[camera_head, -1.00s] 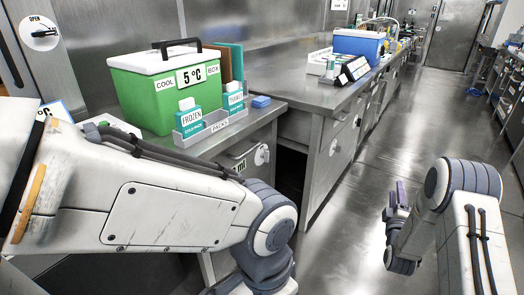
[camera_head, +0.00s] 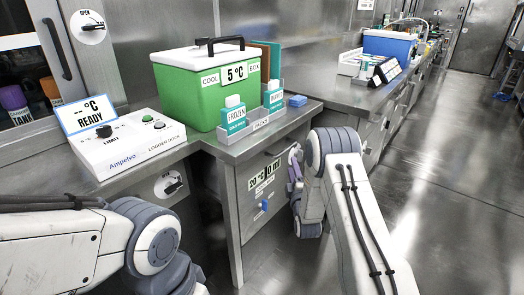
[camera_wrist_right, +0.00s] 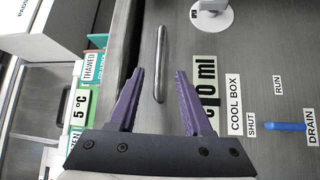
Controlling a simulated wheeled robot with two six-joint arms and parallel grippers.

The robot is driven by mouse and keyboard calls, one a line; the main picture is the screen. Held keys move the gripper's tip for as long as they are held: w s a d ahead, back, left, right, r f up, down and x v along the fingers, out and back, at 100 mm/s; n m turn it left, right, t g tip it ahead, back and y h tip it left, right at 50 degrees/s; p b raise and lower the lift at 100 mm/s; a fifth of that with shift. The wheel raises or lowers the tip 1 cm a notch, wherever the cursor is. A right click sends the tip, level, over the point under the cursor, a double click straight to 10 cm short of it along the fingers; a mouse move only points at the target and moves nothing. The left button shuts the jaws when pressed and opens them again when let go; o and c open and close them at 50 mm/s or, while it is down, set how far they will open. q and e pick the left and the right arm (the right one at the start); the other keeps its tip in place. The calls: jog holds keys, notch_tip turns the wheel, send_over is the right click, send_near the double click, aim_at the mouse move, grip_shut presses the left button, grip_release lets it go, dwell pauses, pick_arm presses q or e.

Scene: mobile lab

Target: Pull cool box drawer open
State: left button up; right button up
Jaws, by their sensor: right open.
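The cool box drawer (camera_head: 240,200) is a grey metal front under the counter, with temperature, ml and COOL BOX labels. It appears closed. Its metal bar handle (camera_wrist_right: 160,60) shows in the right wrist view, lined up between the purple fingertips. My right gripper (camera_wrist_right: 159,74) is open and empty, close to the handle; I cannot tell whether the handle is between the fingers or just beyond them. In the head view the right gripper (camera_head: 295,170) is at the drawer front's right side, partly hidden by its arm. My left gripper is not in view; only its arm shows at lower left.
A blue drain lever (camera_wrist_right: 285,126) and a white round knob (camera_wrist_right: 211,18) are on the metal front. The green cool box (camera_head: 201,97), a pack rack (camera_head: 258,124) and a logger dock (camera_head: 130,145) stand on the counter above. Open floor (camera_head: 440,190) lies at right.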

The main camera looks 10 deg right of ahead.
aim_at(287, 148)
jog(key=w, duration=0.3)
jog(key=w+r+b, duration=0.1)
jog(key=w, duration=0.3)
jog(key=w+d, duration=0.1)
jog(key=w, duration=0.2)
jog(key=shift+w+r+b, duration=0.15)
jog(key=shift+b, duration=0.15)
grip_shut()
jog(key=shift+a, duration=0.1)
dwell(0.9)
